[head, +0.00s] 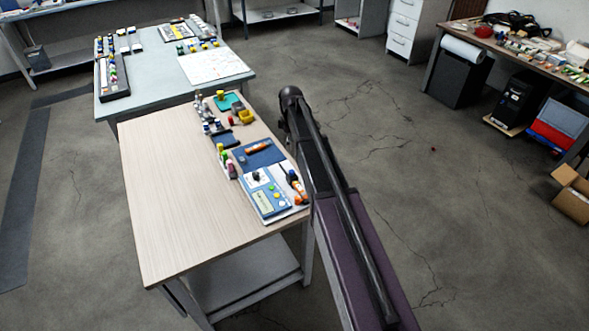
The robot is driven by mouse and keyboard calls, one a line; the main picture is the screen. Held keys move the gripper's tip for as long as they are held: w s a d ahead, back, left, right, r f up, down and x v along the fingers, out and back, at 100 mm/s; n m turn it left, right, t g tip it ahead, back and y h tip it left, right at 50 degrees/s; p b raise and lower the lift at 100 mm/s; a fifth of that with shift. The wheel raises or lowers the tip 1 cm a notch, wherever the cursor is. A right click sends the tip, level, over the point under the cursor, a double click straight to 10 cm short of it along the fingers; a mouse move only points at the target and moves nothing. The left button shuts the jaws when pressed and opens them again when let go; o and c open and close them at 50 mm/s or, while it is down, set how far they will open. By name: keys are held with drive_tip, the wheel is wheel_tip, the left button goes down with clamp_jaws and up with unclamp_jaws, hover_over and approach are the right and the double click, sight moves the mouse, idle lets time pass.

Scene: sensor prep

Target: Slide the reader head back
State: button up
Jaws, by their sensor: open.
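A blue and white device (268,204) with small coloured buttons lies near the right edge of the wooden table (180,205). It may be the reader. A small dark part (256,177) sits at its upper left. A dark and white piece (291,177) with orange beside it stands at its right, close to my arm. I cannot tell which part is the reader head, or how far along it sits. My arm rises from the lower right and bends at the top, passing right of the device. My gripper cannot be made out; my arm may hide it.
Behind the device lie a dark blue mat (262,157) with an orange item, small bottles, a yellow block (246,117) and a green holder (229,102). The table's left half is bare. A pale blue table (150,95) with parts stands behind, and a cluttered bench (480,45) at right.

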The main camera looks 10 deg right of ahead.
sight(291, 171)
drive_tip(key=shift+f, duration=0.15)
wheel_tip(291, 171, down, 14)
drive_tip(key=b, duration=1.3)
drive_tip(key=shift+r+b, duration=0.25)
drive_tip(key=shift+b, duration=0.15)
